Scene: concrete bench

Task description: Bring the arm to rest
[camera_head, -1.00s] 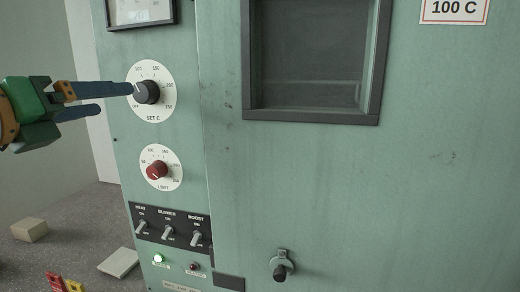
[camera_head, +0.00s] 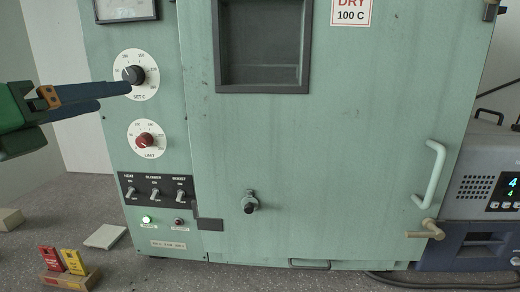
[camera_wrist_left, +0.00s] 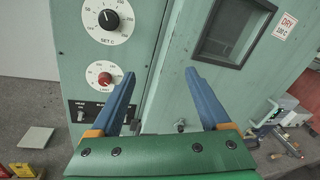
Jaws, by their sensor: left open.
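My left gripper (camera_head: 114,96) comes in from the left in the head view, with its blue fingers open and nothing between them. One fingertip overlaps the lower left of the SET C dial (camera_head: 149,86), near its black knob (camera_head: 133,75). In the left wrist view the open fingers (camera_wrist_left: 160,73) point at the green oven front. There the SET C knob (camera_wrist_left: 108,19) shows beyond and left of the fingers, clear of both. The red LIMIT knob (camera_head: 144,140) sits below SET C. My right gripper is not seen.
The oven door (camera_head: 330,180) has a dark window and a pale handle (camera_head: 432,175), and is shut. Three switches (camera_head: 155,190) sit below the dials. A block with red and yellow tags (camera_head: 70,278) and a flat pale slab (camera_head: 104,237) lie at lower left. A grey-blue device (camera_head: 480,200) stands right.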

